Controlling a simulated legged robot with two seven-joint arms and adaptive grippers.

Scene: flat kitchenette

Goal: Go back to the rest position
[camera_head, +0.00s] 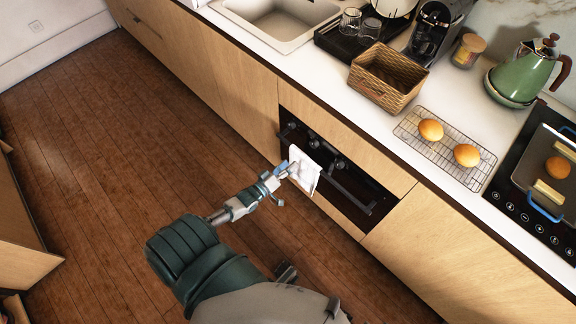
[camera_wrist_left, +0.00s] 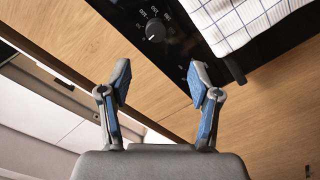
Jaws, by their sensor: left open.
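My left gripper (camera_head: 283,172) is in front of the black oven (camera_head: 350,186), close to a white towel (camera_head: 302,173) that hangs over the oven handle (camera_head: 345,193). The left wrist view shows the same gripper (camera_wrist_left: 158,85) with its two blue-padded fingers spread apart and nothing between them. In that view the checked towel (camera_wrist_left: 235,22) is at the upper right, beyond the fingers and apart from them. An oven knob (camera_wrist_left: 155,29) shows above the fingers. My right gripper does not show.
The counter above holds a wicker basket (camera_head: 388,78), a cooling rack (camera_head: 440,152) with two buns, a green kettle (camera_head: 524,76) and a black cooktop (camera_head: 520,205). A sink (camera_head: 275,22) is at the top. Wooden floor (camera_head: 100,120) lies open to the left.

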